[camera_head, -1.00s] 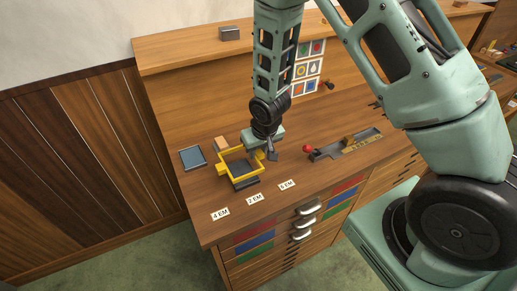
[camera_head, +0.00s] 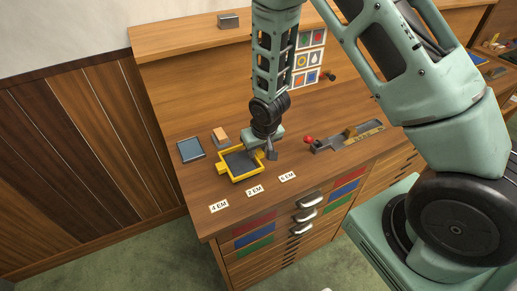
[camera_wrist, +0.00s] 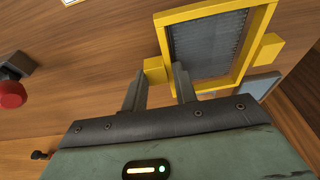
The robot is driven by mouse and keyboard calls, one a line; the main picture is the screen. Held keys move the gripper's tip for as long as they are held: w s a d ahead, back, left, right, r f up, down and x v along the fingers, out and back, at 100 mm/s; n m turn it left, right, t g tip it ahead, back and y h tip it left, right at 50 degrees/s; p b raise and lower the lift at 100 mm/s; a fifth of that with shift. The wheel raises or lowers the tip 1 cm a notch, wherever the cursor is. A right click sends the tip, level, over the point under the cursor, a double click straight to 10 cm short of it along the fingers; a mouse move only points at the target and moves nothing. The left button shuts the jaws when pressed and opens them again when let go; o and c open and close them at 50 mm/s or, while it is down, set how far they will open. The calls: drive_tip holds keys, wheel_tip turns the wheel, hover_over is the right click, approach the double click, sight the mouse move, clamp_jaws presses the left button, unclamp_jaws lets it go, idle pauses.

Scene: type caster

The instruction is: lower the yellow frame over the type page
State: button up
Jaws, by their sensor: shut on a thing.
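The yellow frame (camera_head: 224,177) sits low on the cabinet top, around the dark grey type page (camera_head: 241,162). My gripper (camera_head: 270,153) is at the frame's right side. In the wrist view my gripper (camera_wrist: 160,84) has its fingers on either side of a yellow tab of the frame, shut on it. I cannot tell whether the frame rests fully on the surface.
A blue-grey tray (camera_head: 191,150) and an orange-topped block (camera_head: 220,136) stand behind the frame. Labels (camera_head: 254,190) lie along the front edge. A grey block (camera_head: 228,21) is on the upper shelf.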

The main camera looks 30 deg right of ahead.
drive_tip(key=shift+f, duration=0.3)
idle(0.4)
drive_tip(key=o, duration=1.1)
drive_tip(key=shift+o, duration=0.2)
drive_tip(key=shift+b, duration=0.3)
drive_tip(key=b+v, duration=0.2)
drive_tip(key=v, duration=1.5)
drive_tip(key=shift+r, duration=0.2)
drive_tip(key=s+a+r+n+g+b, duration=0.1)
drive_tip(key=s+a+n, duration=0.3)
drive_tip(key=s, duration=0.7)
drive_tip(key=s+a+n+g+b, duration=0.2)
drive_tip(key=s+a+n, duration=0.1)
drive_tip(key=s+a, duration=0.5)
drive_tip(key=s, duration=0.2)
drive_tip(key=shift+s+r+n+y, duration=0.3)
drive_tip(key=shift+s+r+n, duration=0.05)
drive_tip(key=shift+r+n, duration=0.05)
